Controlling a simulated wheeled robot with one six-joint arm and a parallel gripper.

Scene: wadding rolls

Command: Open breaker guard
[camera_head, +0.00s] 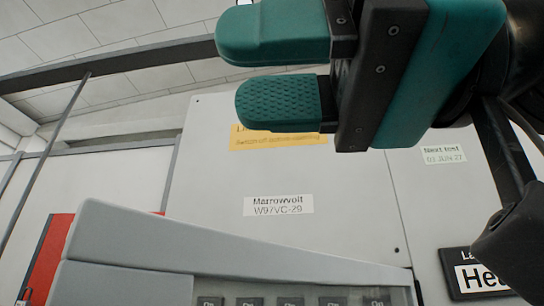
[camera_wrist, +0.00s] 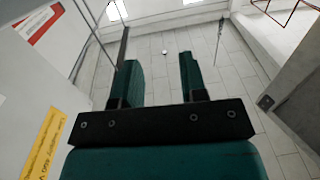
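My gripper (camera_head: 233,74) is in the upper part of the head view, its two teal fingers apart with nothing between them. It also shows open and empty in the wrist view (camera_wrist: 159,62), over a tiled floor. A grey sloping housing (camera_head: 240,255) fills the bottom of the head view, below and apart from my gripper. A row of breakers marked "On" (camera_head: 250,301) shows along its lower edge, cut off by the frame. I cannot tell which part of the housing is the guard, or whether it is open.
A pale panel (camera_head: 340,225) with a yellow warning label (camera_head: 280,140) and a "Marrowvolt" label (camera_head: 278,205) stands behind my gripper. A red part (camera_head: 50,258) is at left and a dark-framed sign (camera_head: 480,275) at right. The wrist view shows open floor (camera_wrist: 230,80).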

